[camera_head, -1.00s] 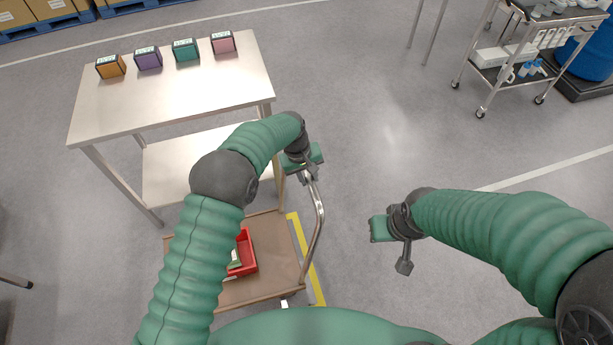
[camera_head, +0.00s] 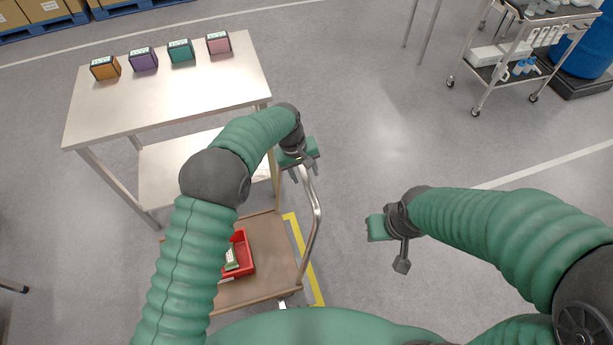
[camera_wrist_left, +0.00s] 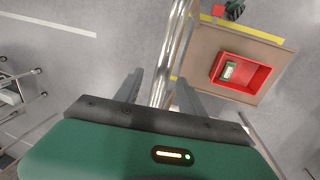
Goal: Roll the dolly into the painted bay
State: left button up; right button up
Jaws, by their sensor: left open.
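The dolly (camera_head: 263,236) is a flat brown deck with a curved metal handle (camera_head: 318,211) at its right end. A red bin (camera_head: 249,262) sits on the deck with a green-and-white item inside. Yellow floor paint (camera_head: 302,240) runs along the deck's right side; the rest of the bay's outline is hidden. My left gripper (camera_head: 300,174) is open at the top of the handle. In the left wrist view the handle (camera_wrist_left: 172,55) shows between its spread fingers (camera_wrist_left: 158,90). My right gripper (camera_head: 402,264) hangs over bare floor, apart from the dolly; its jaw opening is unclear.
A steel table (camera_head: 160,105) with several coloured boxes stands behind the dolly, close to its deck. A cart (camera_head: 505,75) and a blue drum (camera_head: 585,58) stand at the back right. The floor right of the handle is clear.

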pick_arm(q)
notch_tip(320, 180, up, 14)
jog(key=a+b, duration=0.1)
jog(key=a, duration=0.1)
jog(key=shift+s+a, duration=0.15)
jog(key=shift+s, duration=0.2)
